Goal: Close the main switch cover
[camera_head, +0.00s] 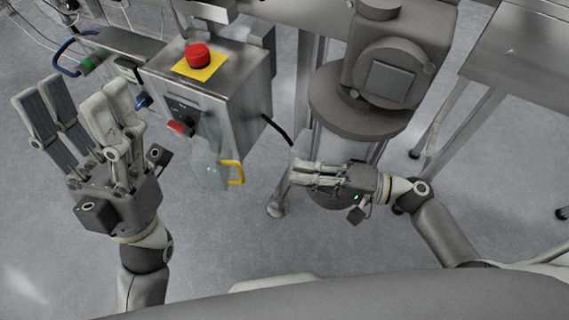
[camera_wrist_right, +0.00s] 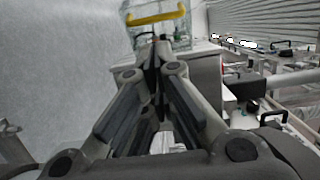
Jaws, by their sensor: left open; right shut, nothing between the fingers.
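The main switch cover (camera_head: 208,158) is a clear box-like cover with a yellow handle (camera_head: 237,172). It stands open, swung out from the front of the steel control box (camera_head: 222,85), and the red switch (camera_head: 179,127) shows uncovered at its left. My right gripper (camera_head: 297,173) is shut and empty, to the right of the handle and apart from it. In the right wrist view the yellow handle (camera_wrist_right: 156,17) and clear cover (camera_wrist_right: 170,30) show beyond the fingertips. My left gripper (camera_head: 74,102) is open and empty, left of the control box.
A red emergency button (camera_head: 198,55) on a yellow plate sits on top of the control box. A grey machine column (camera_head: 365,85) stands behind my right gripper. A metal table (camera_head: 520,50) is at the far right. Open floor lies below the cover.

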